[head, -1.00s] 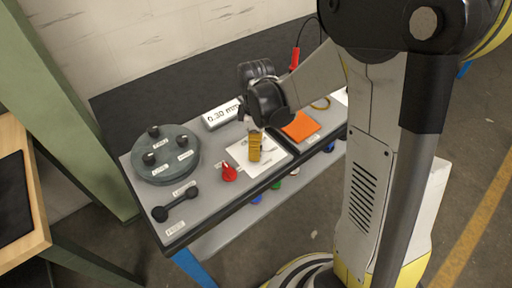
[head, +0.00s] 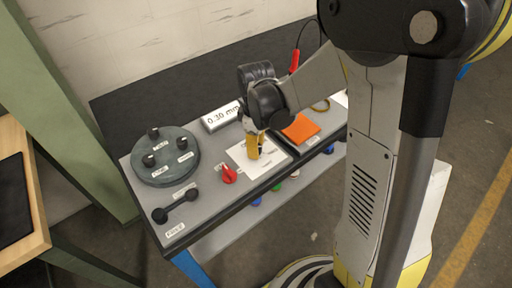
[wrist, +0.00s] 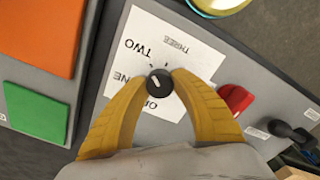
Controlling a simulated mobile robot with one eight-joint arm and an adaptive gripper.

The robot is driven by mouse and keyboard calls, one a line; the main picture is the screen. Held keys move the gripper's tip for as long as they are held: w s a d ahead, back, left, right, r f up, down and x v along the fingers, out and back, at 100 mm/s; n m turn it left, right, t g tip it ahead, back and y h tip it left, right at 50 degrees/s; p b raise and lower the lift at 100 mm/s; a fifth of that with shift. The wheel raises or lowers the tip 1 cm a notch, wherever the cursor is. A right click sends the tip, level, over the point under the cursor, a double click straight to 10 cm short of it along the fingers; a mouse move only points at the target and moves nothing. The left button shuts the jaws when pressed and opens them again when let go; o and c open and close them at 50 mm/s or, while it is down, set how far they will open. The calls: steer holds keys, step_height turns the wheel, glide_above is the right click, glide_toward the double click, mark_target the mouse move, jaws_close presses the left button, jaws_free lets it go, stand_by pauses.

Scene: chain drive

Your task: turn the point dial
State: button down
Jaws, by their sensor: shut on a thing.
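The point dial (wrist: 159,82) is a small dark round knob with a white pointer mark. It sits on a white card (wrist: 131,42) printed with ONE, TWO and THREE around it. In the wrist view my gripper (wrist: 160,81) has its two yellow fingers closed on the dial from both sides. The pointer mark is short, and I cannot tell exactly which word it points to. In the head view my gripper (head: 254,151) points down over the card (head: 240,155), and its fingers hide most of the dial.
A red knob (head: 229,174) is close left of the card. A grey round plate (head: 166,170) with black knobs and a black bar-shaped handle (head: 175,206) lie further left. An orange square (head: 300,128) is on the right, and a 0.30 display (head: 222,115) stands behind.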

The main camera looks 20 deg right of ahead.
steer(key=m, duration=1)
steer(key=shift+m, duration=0.3)
stand_by(0.4)
steer(key=c, duration=1)
jaws_free()
steer(key=shift+c, duration=0.2)
step_height(320, 180, up, 12)
